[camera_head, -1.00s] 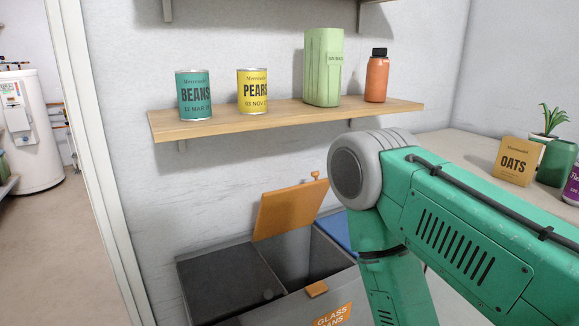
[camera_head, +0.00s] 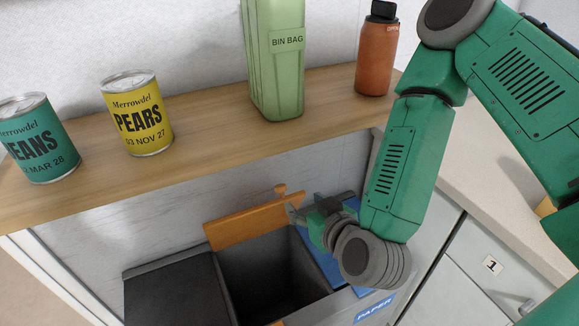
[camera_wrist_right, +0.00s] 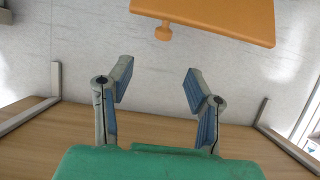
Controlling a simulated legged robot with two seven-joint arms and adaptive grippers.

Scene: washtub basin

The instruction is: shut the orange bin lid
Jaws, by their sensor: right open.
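The orange bin lid (camera_head: 245,224) stands raised and tilted back against the wall, so its bin (camera_head: 275,275) is open with a dark inside. A small orange knob (camera_head: 281,188) sits on the lid's upper edge. My right gripper (camera_head: 312,209) is at the lid's right end in the head view, partly hidden by its own wrist. In the right wrist view my open gripper (camera_wrist_right: 157,83) has nothing between its fingers; the lid (camera_wrist_right: 220,14) and its knob (camera_wrist_right: 163,32) lie beyond the fingertips, apart from them. My left gripper is out of view.
A wooden shelf (camera_head: 205,140) overhangs the bins, holding a teal can (camera_head: 38,138), a yellow can (camera_head: 137,112), a green bin-bag container (camera_head: 276,60) and an orange bottle (camera_head: 376,55). A dark closed lid (camera_head: 175,292) is left of the open bin; a blue lid (camera_head: 325,262) is right.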

